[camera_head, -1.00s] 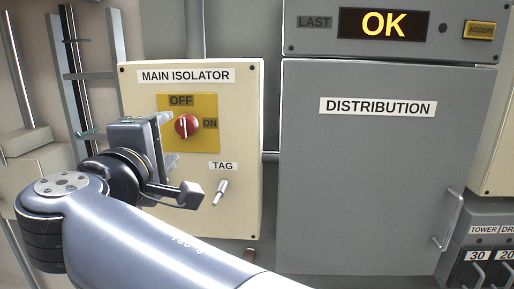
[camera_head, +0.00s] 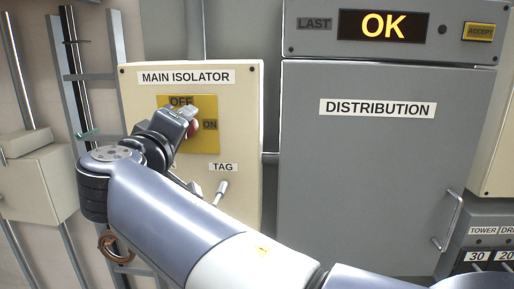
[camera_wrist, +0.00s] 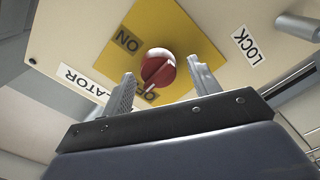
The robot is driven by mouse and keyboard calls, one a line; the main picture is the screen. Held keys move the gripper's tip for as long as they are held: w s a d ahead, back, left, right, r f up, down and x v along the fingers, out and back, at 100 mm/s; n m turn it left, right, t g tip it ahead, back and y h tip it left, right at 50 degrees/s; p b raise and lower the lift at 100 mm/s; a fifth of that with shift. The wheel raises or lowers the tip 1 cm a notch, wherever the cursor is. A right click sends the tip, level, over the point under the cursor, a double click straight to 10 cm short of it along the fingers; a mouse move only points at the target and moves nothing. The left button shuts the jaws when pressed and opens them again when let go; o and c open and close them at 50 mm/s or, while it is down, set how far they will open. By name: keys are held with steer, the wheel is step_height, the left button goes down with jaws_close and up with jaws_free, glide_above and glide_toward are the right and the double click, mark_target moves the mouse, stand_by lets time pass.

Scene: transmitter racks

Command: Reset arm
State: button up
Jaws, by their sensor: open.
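My gripper (camera_wrist: 162,90) is open in the wrist view, its two ridged fingers apart, one to each side of the red rotary knob (camera_wrist: 158,66) as seen from there. I cannot tell how far the fingertips are from the panel. The knob sits on a yellow plate marked OFF and ON, on the cream main isolator box (camera_head: 245,120). In the head view my gripper (camera_head: 186,116) covers most of the knob (camera_head: 193,130). My arm reaches in from the lower right.
A grey distribution cabinet (camera_head: 375,190) with a handle (camera_head: 449,220) stands to the right. Above it a display (camera_head: 384,25) reads OK, beside a yellow ACCEPT button (camera_head: 480,31). A small lever (camera_head: 221,192) sits under the TAG label. Pipes and a cream box (camera_head: 40,182) are at left.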

steer(key=shift+d+r+m+p, duration=0.1)
steer(key=shift+m+p, duration=0.95)
steer(key=shift+m, duration=1.85)
steer(key=shift+d+r+m+p, duration=0.1)
steer(key=shift+m+p, duration=0.9)
steer(key=shift+m, duration=1.9)
steer(key=shift+f, duration=0.1)
steer(key=shift+d, duration=0.1)
